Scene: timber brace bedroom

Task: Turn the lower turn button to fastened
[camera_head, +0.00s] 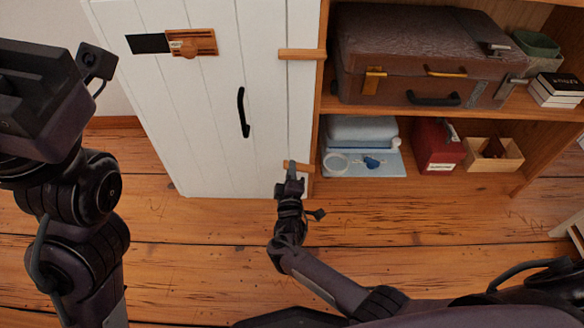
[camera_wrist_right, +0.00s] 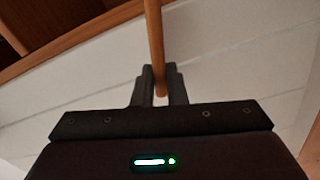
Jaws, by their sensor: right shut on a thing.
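The lower turn button (camera_head: 305,168) is a small wooden bar low on the right edge of the white door (camera_head: 210,110). In the head view it lies nearly level and reaches toward the wooden frame; my gripper hides part of it. My right gripper (camera_head: 290,176) is shut on its left end. In the right wrist view the button (camera_wrist_right: 154,35) runs between the two dark fingers of this gripper (camera_wrist_right: 159,75). My left arm stands at the left, its hand (camera_head: 40,95) away from the door; its fingertips cannot be made out.
The upper turn button (camera_head: 300,54) lies level across the door's right edge.

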